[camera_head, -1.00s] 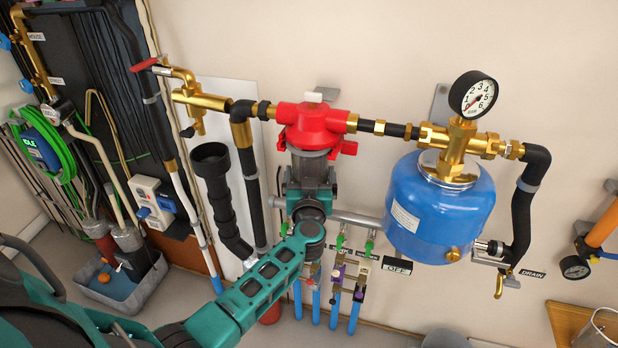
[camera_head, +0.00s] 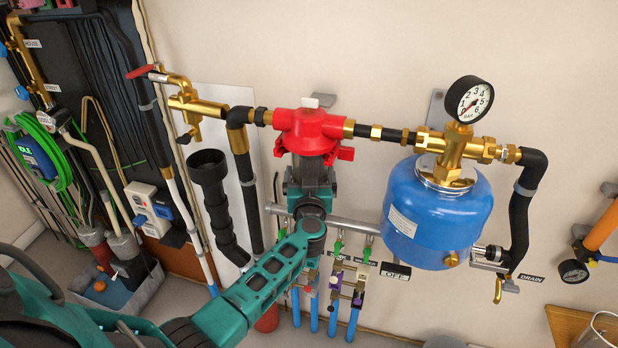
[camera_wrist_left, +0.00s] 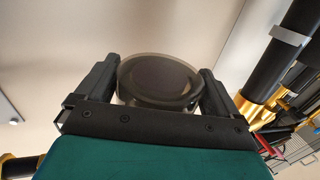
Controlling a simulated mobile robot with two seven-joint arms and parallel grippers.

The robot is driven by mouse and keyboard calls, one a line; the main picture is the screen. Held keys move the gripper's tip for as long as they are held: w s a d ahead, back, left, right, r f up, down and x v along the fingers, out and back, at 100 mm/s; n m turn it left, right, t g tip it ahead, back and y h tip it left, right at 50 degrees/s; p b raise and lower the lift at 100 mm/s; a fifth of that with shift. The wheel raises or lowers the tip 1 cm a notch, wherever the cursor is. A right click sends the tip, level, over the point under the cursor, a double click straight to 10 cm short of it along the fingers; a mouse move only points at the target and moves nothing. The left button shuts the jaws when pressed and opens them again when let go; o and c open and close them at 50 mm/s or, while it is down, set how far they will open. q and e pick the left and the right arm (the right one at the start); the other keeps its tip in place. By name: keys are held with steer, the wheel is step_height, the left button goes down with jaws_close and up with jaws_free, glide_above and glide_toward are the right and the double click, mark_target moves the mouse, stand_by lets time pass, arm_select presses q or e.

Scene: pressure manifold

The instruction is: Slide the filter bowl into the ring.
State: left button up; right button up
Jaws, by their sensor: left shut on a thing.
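The red filter head with its ring (camera_head: 313,130) sits in the pipe run in the middle of the head view. The dark grey filter bowl (camera_head: 310,165) is directly beneath it, upright, held by my left gripper (camera_head: 309,190). In the left wrist view the bowl's round grey end (camera_wrist_left: 158,78) sits between the two dark fingers of my left gripper (camera_wrist_left: 155,85). The bowl's upper rim is close under the red ring; I cannot tell how far it is inside. My right gripper is out of view.
A blue tank (camera_head: 440,215) with a pressure gauge (camera_head: 469,100) is to the right. A grey horizontal pipe (camera_head: 350,223) and several blue-tipped lines (camera_head: 333,315) lie behind and below my left arm.

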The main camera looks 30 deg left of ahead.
arm_select(q)
steer(key=o, duration=0.7)
steer(key=shift+o, duration=0.2)
steer(key=s+d+f+m+t+h, duration=0.1)
steer(key=s+d+f+m+h, duration=0.1)
steer(key=s+d+m+h, duration=0.45)
steer(key=s+d+f+m+t+h, duration=0.15)
steer(key=s+d+h, duration=0.25)
steer(key=s+d, duration=0.6)
steer(key=s+a+f+g, duration=0.1)
steer(key=s+f+g, duration=0.6)
steer(key=s, duration=0.6)
step_height(320, 180, down, 3)
steer(key=shift+s+r+m+p, duration=0.1)
steer(key=shift+s+m+p, duration=0.1)
steer(key=shift+m+p, duration=0.15)
